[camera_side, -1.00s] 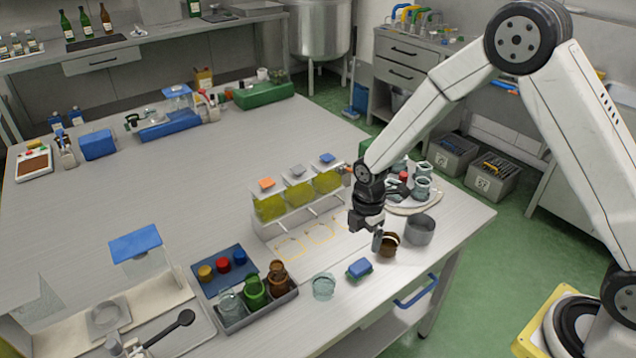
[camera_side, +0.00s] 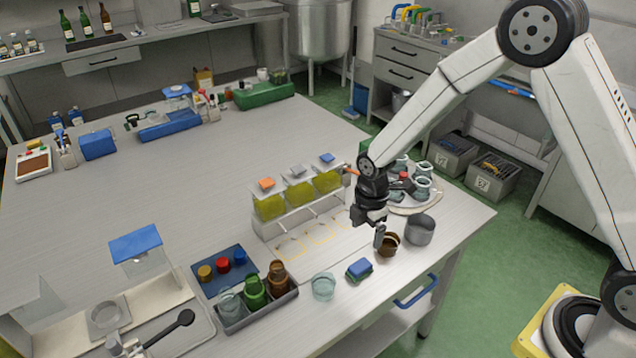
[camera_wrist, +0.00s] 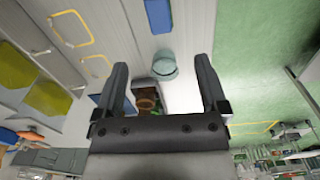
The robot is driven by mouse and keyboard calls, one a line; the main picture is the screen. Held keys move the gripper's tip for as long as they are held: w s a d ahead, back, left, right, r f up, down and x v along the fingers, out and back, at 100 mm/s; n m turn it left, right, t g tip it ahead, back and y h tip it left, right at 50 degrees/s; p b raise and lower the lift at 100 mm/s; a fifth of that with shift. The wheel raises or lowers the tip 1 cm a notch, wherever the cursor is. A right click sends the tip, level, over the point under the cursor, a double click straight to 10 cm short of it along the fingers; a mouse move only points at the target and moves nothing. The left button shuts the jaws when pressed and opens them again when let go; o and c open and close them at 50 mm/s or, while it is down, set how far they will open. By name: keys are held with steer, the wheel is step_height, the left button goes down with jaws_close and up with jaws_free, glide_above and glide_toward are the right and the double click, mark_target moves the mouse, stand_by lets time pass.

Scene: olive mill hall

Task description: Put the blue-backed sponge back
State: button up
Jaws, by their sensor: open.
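The blue-backed sponge (camera_side: 359,268) lies blue side up on the table near its front edge, with a dark green layer under the blue. In the wrist view a blue block that looks like the sponge (camera_wrist: 158,14) shows at the top edge.
A clear glass jar (camera_side: 323,286) stands left of the sponge. A grey tray (camera_side: 262,316) holds several jars. The brown pot (camera_side: 390,249) and a grey pot (camera_side: 421,230) stand close to my gripper. A rack (camera_side: 297,221) with yellow-green containers stands behind. The table's left middle is clear.

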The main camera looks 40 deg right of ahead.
steer(key=s+d+r+m+t, duration=0.1)
steer(key=s+d+r+m, duration=0.1)
steer(key=s+r+m, duration=0.3)
steer(key=s+d+r+m+t, duration=0.1)
steer(key=s+r+m, duration=0.3)
steer(key=s+m, duration=0.5)
steer(key=m, duration=0.3)
steer(key=shift+d+r, duration=0.35)
steer(key=shift+d, duration=0.05)
